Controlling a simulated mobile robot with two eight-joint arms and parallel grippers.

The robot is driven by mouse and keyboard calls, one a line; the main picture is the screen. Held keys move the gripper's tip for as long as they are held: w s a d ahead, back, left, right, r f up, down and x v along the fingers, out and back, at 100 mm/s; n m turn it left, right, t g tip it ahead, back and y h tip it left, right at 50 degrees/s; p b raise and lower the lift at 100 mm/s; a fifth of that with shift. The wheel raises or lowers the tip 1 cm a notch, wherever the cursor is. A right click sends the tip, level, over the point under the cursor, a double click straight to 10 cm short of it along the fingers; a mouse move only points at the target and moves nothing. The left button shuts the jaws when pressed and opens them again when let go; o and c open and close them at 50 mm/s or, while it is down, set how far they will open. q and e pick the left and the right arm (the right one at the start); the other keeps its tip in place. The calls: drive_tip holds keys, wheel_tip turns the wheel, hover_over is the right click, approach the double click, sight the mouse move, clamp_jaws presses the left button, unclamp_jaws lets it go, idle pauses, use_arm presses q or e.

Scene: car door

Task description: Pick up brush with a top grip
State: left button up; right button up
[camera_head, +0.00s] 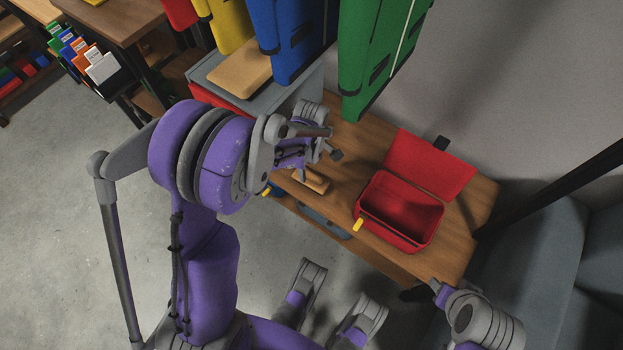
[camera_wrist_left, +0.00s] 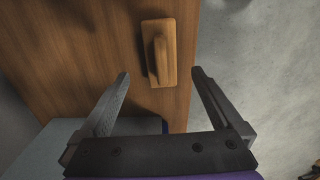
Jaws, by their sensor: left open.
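The brush (camera_head: 312,181) is a light wooden block with a raised grip on top. It lies on the wooden table near its front edge, and my arm partly covers it in the head view. In the left wrist view the brush (camera_wrist_left: 168,50) lies upright on its base, just beyond the fingertips and between their lines. My left gripper (camera_head: 334,144) is above the table by the brush. Its fingers are spread and empty in the left wrist view (camera_wrist_left: 160,73), apart from the brush.
An open red toolbox (camera_head: 402,212) with yellow latches stands on the table to the right. A grey box (camera_head: 305,88) with a wooden board (camera_head: 240,72) is behind left. Bare tabletop lies between brush and toolbox.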

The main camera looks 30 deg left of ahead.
sight(311, 174)
use_arm(q)
wheel_tip(311, 174, down, 7)
drive_tip(key=shift+s+d+f+b, duration=0.1)
drive_tip(key=shift+b, duration=0.95)
drive_tip(key=c, duration=1.5)
wheel_tip(311, 174, up, 10)
drive_tip(key=p, duration=0.3)
